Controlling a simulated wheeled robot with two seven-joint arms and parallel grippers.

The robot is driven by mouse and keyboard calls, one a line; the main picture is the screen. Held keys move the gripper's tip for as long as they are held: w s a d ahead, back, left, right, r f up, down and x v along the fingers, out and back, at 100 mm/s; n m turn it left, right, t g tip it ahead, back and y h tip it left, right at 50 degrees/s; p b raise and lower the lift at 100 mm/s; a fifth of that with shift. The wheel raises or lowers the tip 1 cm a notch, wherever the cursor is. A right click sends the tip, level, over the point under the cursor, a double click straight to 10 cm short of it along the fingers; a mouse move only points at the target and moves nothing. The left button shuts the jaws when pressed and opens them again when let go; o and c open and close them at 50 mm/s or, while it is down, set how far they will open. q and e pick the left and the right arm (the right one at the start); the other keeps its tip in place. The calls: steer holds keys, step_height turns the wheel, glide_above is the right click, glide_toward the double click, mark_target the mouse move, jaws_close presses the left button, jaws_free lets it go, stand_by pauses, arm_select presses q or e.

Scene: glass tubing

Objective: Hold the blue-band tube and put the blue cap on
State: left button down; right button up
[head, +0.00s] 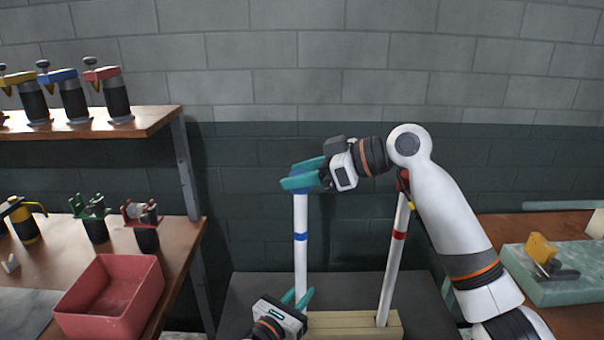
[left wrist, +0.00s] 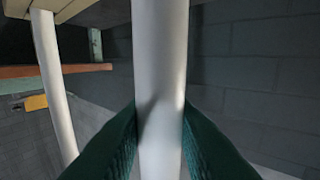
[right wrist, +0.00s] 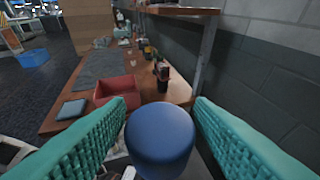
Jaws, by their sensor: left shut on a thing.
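The blue-band tube (head: 301,262) is white and upright, with a blue band (head: 301,237). My left gripper (head: 302,299) is shut on its lower part; the tube (left wrist: 160,70) passes between the fingers in the left wrist view. The blue cap (right wrist: 160,140) sits at the tube's top, between the fingers of my right gripper (right wrist: 161,108). These fingers are spread, one on each side of the cap, with slight gaps. In the head view they partly hide the cap. I cannot tell how far down the cap sits.
A red-band tube (head: 394,262) with a dark red cap (head: 403,180) leans slightly in the pale wooden block (head: 350,324). My right arm passes close to its top. Left are shelves with a pink bin (head: 110,300); right is a bench with a green tray (head: 548,290).

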steer(key=shift+o, duration=1)
steer(key=v, duration=1.2)
arm_select(q)
steer(key=c, duration=1.1)
jaws_free()
steer(key=shift+c, duration=0.2)
